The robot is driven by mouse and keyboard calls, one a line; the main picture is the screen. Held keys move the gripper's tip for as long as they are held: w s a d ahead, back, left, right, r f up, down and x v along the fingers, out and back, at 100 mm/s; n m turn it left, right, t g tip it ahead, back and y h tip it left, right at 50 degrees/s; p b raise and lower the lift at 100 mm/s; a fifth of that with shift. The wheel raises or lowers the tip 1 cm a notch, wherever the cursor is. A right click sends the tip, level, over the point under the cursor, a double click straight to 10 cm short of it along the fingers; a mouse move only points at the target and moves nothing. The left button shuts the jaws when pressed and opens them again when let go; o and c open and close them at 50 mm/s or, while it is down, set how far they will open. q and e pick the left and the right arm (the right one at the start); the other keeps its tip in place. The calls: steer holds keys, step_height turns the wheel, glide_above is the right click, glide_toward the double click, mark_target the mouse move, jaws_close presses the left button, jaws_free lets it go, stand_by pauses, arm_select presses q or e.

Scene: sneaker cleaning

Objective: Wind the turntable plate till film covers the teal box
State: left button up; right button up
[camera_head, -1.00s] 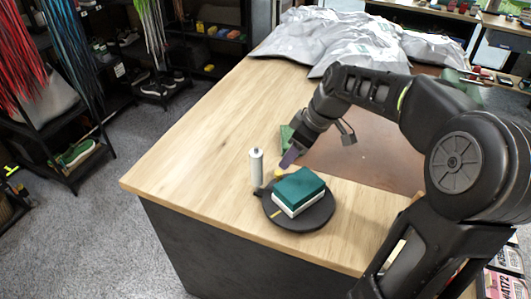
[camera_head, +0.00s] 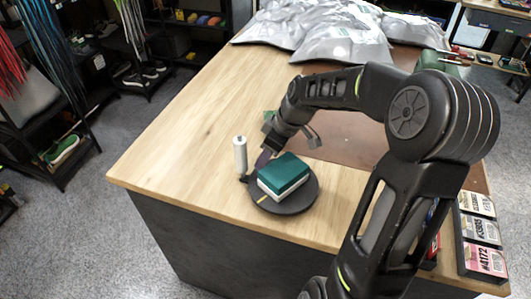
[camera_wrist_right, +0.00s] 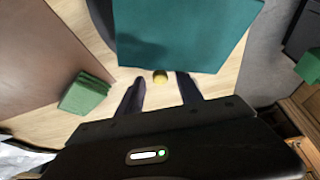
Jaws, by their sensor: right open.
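The teal box (camera_head: 285,171), with a teal upper part and a white lower part, sits on the round black turntable plate (camera_head: 299,205). A pale upright roll (camera_head: 240,155), which looks like the film, stands beside the plate on its left; I cannot see film across the box. My right gripper (camera_head: 263,158) is low behind the box, at the plate's far edge. The teal box (camera_wrist_right: 185,30) shows close ahead. My left gripper is out of view.
A green block (camera_head: 269,117) lies behind my right gripper, by the brown mat (camera_head: 345,145). Silvery bags (camera_head: 340,40) fill the table's back. Labelled boxes (camera_head: 481,229) stand at the right. The wooden top left of the roll is clear.

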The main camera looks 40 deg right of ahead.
steer(key=shift+f, duration=0.25)
jaws_close()
stand_by(0.3)
steer(key=shift+w+a, duration=0.1)
stand_by(0.8)
